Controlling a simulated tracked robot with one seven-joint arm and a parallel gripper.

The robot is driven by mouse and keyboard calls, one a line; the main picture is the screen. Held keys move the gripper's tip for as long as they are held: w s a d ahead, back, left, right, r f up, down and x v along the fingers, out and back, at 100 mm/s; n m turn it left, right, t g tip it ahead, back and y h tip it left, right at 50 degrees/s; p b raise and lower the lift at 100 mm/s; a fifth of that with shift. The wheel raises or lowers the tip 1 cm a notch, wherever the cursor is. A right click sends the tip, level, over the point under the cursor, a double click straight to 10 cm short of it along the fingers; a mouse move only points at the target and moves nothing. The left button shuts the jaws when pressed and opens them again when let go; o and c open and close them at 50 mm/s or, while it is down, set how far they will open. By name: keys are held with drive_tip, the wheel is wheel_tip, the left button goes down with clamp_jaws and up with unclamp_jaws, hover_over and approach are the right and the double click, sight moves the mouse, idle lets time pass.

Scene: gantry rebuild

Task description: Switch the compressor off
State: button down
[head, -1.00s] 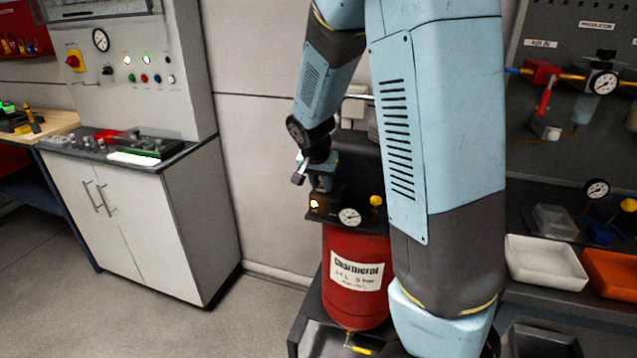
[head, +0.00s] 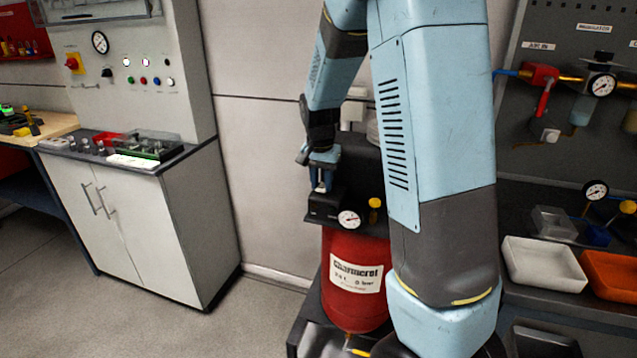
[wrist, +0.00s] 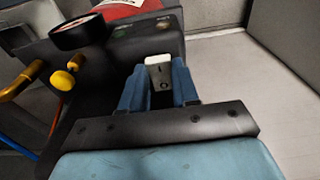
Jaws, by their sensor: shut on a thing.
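The compressor is a red tank (head: 355,282) with a black control panel on top, a round gauge (head: 348,219) and a yellow knob (head: 374,204). My gripper (head: 321,184) points down at the left part of the panel. In the wrist view my gripper (wrist: 158,88) has its two blue fingers on either side of a pale switch piece (wrist: 158,66) with a dark mark, shut on it. The gauge (wrist: 82,32) and yellow knob (wrist: 64,80) lie left of the fingers. No lit amber lamp shows on the panel now. The switch's base is partly hidden.
A grey cabinet (head: 150,220) with a control board stands at the left. At the right are a pegboard with an air regulator (head: 602,84), a white bin (head: 545,264) and an orange bin (head: 612,274). Floor between cabinet and compressor is clear.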

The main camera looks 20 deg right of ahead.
sight(320, 189)
drive_tip(key=shift+w+a+r, duration=0.1)
drive_tip(key=shift+w, duration=0.05)
drive_tip(key=c, duration=0.8)
unclamp_jaws()
drive_tip(key=shift+c, duration=0.2)
wheel_tip(320, 189, up, 14)
drive_tip(key=s, duration=0.1)
drive_tip(key=shift+a+f, duration=0.25)
drive_tip(key=shift+a, duration=0.1)
drive_tip(key=shift+s, duration=0.1)
drive_tip(key=s+r+n+t, duration=0.2)
drive_tip(key=s+n, duration=0.1)
drive_tip(key=s, duration=1)
drive_tip(key=s+r+n+t, duration=0.2)
drive_tip(key=s+n, duration=0.2)
drive_tip(key=s, duration=1)
drive_tip(key=shift+s+r+t+y, duration=0.15)
drive_tip(key=shift+s+t+y, duration=0.15)
drive_tip(key=shift+y, duration=0.1)
